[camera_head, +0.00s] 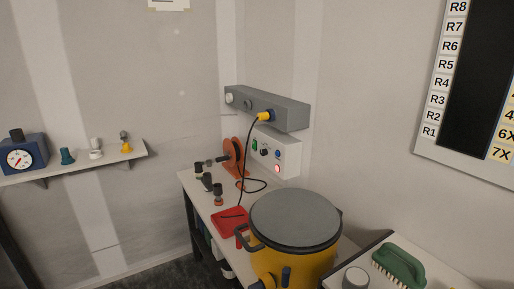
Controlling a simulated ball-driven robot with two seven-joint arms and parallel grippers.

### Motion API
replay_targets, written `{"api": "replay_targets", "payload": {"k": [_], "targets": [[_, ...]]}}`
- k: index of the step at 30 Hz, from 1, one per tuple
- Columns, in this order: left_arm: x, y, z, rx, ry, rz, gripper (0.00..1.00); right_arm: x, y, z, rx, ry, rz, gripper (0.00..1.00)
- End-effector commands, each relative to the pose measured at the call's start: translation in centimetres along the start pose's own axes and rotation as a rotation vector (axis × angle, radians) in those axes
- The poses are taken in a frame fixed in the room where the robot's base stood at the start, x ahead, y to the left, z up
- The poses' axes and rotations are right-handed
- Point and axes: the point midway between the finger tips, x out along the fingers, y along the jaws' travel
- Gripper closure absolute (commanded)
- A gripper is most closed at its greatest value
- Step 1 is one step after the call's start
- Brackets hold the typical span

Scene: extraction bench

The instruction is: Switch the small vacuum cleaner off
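A yellow drum with a grey round lid (295,218) and dark side clips, which looks like the small vacuum cleaner, stands at the bottom centre; its lower part is cut off by the frame. A white control box (277,152) on the wall behind it carries a green switch (255,145), a black knob (264,152), a blue button (277,154) and a red lit button (277,169). A yellow plug (265,117) sits in the grey socket rail (268,107); its black cable hangs to the bench. Neither gripper is in view.
The bench (195,184) holds an orange reel (234,156), several small dark-topped fittings and a red tray (229,223). A green brush (399,264) lies on a surface at lower right. A wall shelf (75,168) at left holds a blue gauge box (22,157).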

Motion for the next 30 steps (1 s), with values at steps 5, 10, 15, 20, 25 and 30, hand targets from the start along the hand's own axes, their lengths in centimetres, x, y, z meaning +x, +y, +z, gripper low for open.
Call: {"api": "replay_targets", "payload": {"k": [5,10,15,20,25,30], "targets": [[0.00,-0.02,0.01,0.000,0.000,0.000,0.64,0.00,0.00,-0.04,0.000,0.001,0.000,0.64],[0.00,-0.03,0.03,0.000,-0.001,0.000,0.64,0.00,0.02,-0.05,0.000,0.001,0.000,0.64],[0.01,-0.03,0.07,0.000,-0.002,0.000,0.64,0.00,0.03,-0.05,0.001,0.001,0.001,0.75],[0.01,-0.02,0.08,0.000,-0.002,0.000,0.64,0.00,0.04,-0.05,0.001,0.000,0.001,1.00],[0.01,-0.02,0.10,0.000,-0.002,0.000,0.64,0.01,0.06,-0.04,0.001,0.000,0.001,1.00],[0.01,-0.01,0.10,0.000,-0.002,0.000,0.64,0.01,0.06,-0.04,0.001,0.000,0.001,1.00]]}}
